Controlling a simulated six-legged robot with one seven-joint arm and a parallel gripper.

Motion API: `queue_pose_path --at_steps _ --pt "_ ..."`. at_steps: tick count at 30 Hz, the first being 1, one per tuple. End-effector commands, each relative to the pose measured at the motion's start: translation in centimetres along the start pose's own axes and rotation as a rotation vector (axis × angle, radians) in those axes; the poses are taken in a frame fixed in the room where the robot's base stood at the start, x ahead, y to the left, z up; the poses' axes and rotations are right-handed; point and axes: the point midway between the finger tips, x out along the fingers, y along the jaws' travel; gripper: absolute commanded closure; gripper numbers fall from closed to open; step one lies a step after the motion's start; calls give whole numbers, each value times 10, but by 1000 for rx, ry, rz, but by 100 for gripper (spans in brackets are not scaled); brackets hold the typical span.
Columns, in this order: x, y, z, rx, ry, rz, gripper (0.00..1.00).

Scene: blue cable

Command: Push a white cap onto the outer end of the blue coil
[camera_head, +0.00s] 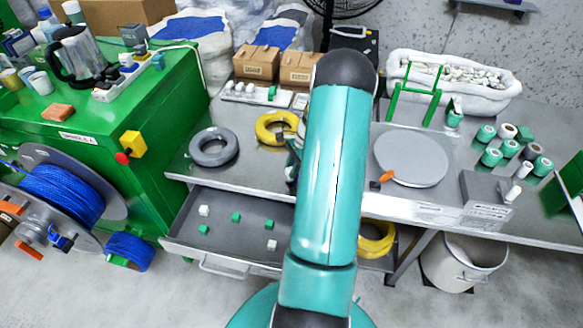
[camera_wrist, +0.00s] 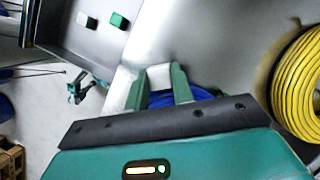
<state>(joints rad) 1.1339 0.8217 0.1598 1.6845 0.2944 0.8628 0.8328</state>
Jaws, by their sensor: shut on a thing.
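My gripper (camera_wrist: 158,84) is shut on a white cap (camera_wrist: 159,75), which sits between the two green fingertips in the wrist view. The blue coil (camera_wrist: 203,94) lies just behind and below the fingers. It is mostly hidden by them and the gripper body, so its outer end and any contact with the cap cannot be made out. In the head view my arm hides the held cap and this coil. White caps (camera_head: 204,211) and green caps (camera_head: 236,217) lie in the open drawer.
The yellow coil (camera_wrist: 296,85) lies right of my gripper on the grey table. In the head view, a grey coil (camera_head: 214,147) and a round grey plate (camera_head: 411,158) rest on the table. The open drawer (camera_head: 185,228) juts out below. Blue cable (camera_head: 62,193) fills a reel at left.

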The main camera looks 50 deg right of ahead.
Motion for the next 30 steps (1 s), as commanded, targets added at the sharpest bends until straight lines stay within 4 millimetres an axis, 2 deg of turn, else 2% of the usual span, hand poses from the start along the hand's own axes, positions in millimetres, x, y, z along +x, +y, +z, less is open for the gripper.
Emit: queue_pose_path --at_steps 5,6,12,16,17,25,30 --pt "2 1 -1 1 1 2 96" --pt "2 1 -1 1 1 2 69" --pt "2 1 -1 0 0 1 69" --pt "1 1 0 0 0 1 45" --pt "1 0 0 0 0 1 44" --pt "0 0 0 0 1 1 44" --pt "-8 0 3 -1 2 0 44"
